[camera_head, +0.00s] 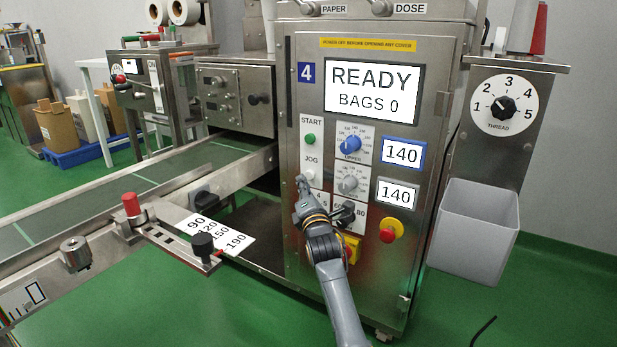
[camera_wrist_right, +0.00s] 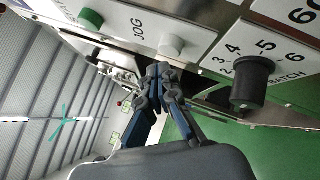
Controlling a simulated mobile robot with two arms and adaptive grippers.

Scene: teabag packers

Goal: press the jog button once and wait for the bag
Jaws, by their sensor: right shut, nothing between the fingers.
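The packing machine's steel front (camera_head: 290,220) carries a display (camera_head: 373,92) reading "READY" and "BAGS 0". The green START button (camera_head: 310,140) sits above the pale JOG button (camera_head: 310,174). My right gripper (camera_head: 302,182) is shut and empty, its tip close beside the JOG button. In the right wrist view the JOG button (camera_wrist_right: 172,45) shows whole, just above the shut fingertips (camera_wrist_right: 160,70); I cannot tell whether they touch the panel, but the button looks uncovered. No bag shows at the outlet. My left gripper is not in view.
Dials and switches sit right of the buttons, including a blue knob (camera_head: 350,144) and a red stop button (camera_head: 388,236). A black pitch knob (camera_wrist_right: 252,82) juts out near the fingers. A conveyor (camera_head: 130,180) runs left; a grey bin (camera_head: 475,230) hangs at right.

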